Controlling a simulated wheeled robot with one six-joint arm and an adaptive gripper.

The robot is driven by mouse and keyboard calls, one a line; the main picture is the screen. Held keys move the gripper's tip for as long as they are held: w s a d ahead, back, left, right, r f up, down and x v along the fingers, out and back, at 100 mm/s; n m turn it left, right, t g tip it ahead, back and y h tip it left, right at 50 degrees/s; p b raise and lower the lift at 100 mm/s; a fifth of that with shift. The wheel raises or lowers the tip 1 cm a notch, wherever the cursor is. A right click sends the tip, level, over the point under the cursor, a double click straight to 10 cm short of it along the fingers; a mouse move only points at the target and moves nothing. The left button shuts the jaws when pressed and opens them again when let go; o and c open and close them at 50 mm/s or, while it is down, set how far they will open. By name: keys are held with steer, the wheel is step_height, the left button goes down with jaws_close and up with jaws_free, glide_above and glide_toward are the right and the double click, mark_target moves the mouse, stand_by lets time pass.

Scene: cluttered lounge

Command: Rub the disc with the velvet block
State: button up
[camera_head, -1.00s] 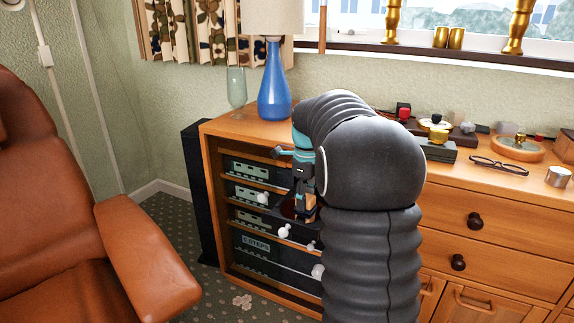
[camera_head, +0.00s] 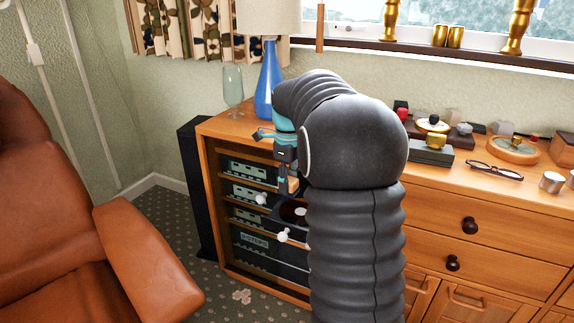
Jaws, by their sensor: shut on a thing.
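My gripper (camera_head: 286,184) points down in front of the open shelves of the wooden cabinet. It is shut on a small brown block, the velvet block (camera_head: 293,186), of which only a little shows between the fingers. The disc (camera_head: 290,211) is dark with a pale and reddish centre and lies on a turntable on a shelf. The block is above the disc, apparently apart from it. My arm hides the right part of the disc and turntable.
Hi-fi units (camera_head: 248,170) fill the shelves, with white knobs (camera_head: 283,236) sticking out. A blue lamp (camera_head: 268,85) and a glass (camera_head: 233,88) stand on the cabinet top. A leather armchair (camera_head: 150,255) is at left. Glasses (camera_head: 495,170) and small items crowd the right top.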

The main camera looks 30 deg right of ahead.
steer(key=shift+r+p, duration=1.1)
steer(key=shift+r, duration=0.5)
steer(key=shift+s+f, duration=0.1)
